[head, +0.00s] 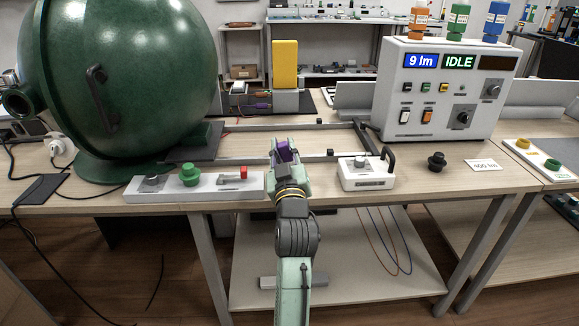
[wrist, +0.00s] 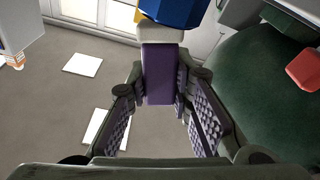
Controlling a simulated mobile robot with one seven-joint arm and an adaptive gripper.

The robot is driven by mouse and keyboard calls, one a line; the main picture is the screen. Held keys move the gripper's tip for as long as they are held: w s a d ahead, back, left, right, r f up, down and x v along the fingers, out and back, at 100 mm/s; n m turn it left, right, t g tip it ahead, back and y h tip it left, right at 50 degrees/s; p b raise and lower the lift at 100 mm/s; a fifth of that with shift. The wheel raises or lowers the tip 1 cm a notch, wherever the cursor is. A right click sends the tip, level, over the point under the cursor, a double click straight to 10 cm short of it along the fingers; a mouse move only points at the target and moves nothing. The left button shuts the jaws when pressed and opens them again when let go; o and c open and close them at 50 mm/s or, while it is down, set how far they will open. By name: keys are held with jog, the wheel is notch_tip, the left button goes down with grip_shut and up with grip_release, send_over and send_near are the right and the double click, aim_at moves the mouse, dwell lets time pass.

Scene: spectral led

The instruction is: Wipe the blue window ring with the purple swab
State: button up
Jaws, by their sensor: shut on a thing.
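My gripper (head: 284,153) is over the near part of the bench, to the right of the green sphere. In the wrist view my gripper (wrist: 165,105) has its fingers on either side of a purple bar, the purple swab (wrist: 163,78), and is shut on it. The swab also shows as a small purple block in the head view (head: 283,150). Its far end is pale. Beyond that end a blue part (wrist: 180,12) shows at the top edge of the wrist view; I cannot tell whether it is the window ring or touches the swab. No blue ring is recognizable in the head view.
The large green sphere (head: 125,75) stands at left. A control strip (head: 205,188) lies left of my gripper, and a white box with a black handle (head: 366,173) lies right. A display console (head: 440,90) reads 9 lm and IDLE. A yellow block (head: 285,63) stands behind.

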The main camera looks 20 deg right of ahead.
jog(key=shift+v, duration=1.1)
jog(key=shift+r, duration=0.1)
jog(key=shift+w, duration=0.1)
jog(key=shift+f+x, duration=0.2)
jog(key=shift+x, duration=0.65)
jog(key=shift+f+x, duration=0.15)
jog(key=shift+x, duration=0.75)
jog(key=shift+d, duration=0.1)
jog(key=shift+r+p, duration=0.55)
jog(key=shift+r, duration=0.25)
jog(key=shift+r+p, duration=0.15)
jog(key=shift+p, duration=0.65)
